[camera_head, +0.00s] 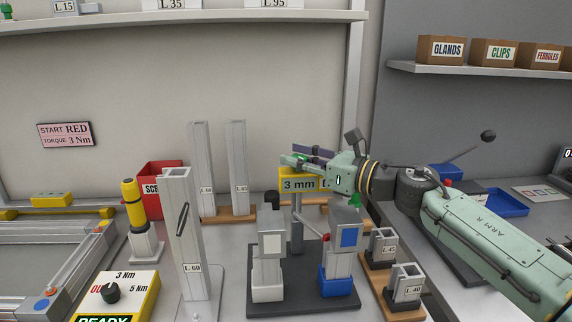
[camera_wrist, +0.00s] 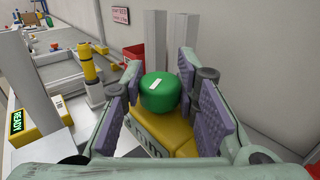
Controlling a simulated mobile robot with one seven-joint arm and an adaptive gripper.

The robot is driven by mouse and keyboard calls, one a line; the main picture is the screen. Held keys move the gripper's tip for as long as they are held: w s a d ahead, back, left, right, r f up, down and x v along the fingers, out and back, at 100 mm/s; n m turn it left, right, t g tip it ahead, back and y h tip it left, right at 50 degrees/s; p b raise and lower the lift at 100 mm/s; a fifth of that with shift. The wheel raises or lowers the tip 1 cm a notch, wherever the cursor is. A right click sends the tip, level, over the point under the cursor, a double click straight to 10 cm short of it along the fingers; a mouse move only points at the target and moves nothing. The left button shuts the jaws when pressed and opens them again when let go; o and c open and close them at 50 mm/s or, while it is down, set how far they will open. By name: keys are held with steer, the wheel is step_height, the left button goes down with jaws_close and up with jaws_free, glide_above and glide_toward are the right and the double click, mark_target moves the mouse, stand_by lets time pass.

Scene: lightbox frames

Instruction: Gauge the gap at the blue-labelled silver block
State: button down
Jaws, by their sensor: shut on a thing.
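The blue-labelled silver block (camera_head: 342,266) stands upright at the right of a dark base plate, with a blue foot and blue label (camera_head: 349,237). The knob tops a yellow gauge (camera_wrist: 178,139), marked 3 mm in the head view (camera_head: 298,185). The gripper is shut on that knob. Whether the gauge touches anything below cannot be told.
A similar silver block with a white label (camera_head: 268,268) stands left on the same plate. A tall L 60 profile (camera_head: 184,235) stands further left; short profiles (camera_head: 405,281) stand at right. A red bin (camera_head: 160,174) and a yellow screwdriver (camera_head: 133,204) are behind at left.

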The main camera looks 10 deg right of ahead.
steer(key=shift+r+n+g+y, duration=0.1)
steer(key=shift+n+g+y, duration=0.2)
steer(key=shift+g, duration=0.1)
steer(key=c, duration=1.2)
jaws_free()
steer(key=shift+c, duration=0.2)
steer(key=v, duration=1.2)
steer(key=shift+d, duration=0.1)
